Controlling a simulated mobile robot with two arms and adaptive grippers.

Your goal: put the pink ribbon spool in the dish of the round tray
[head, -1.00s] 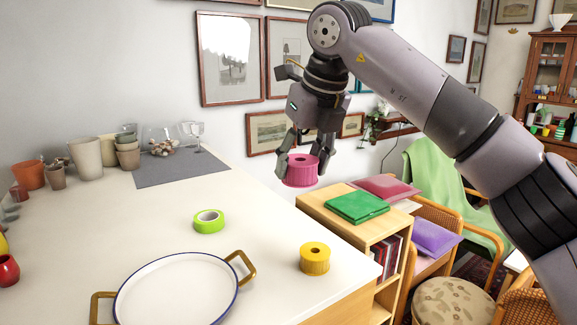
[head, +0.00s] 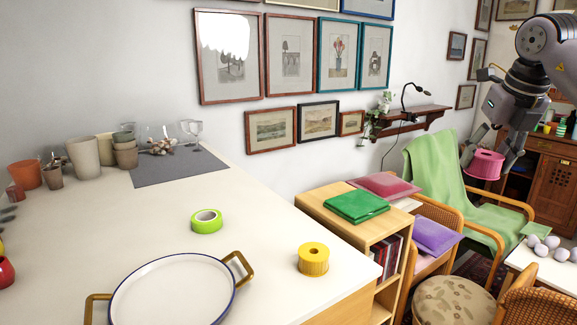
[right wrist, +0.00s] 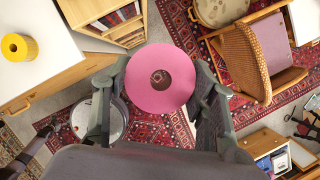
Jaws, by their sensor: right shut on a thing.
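The pink ribbon spool (head: 485,164) is held in my right gripper (head: 489,160), high up at the right of the head view. In the right wrist view the spool (right wrist: 160,62) sits between the two fingers of my right gripper (right wrist: 160,88), its round face with the centre hole showing; floor and rug lie below it. The round tray (head: 176,260), white with a dark blue rim and brass handles, lies on the white table at the bottom of the head view, far left of the spool. Its near part is cut off. My left gripper is out of view.
A yellow spool (head: 313,260) and a green tape roll (head: 207,221) stand on the white table (head: 130,215) near the tray. A wooden shelf (head: 352,222) with a green folder stands beyond the table's right edge. Chairs and a small table with pale balls (head: 540,250) are at right.

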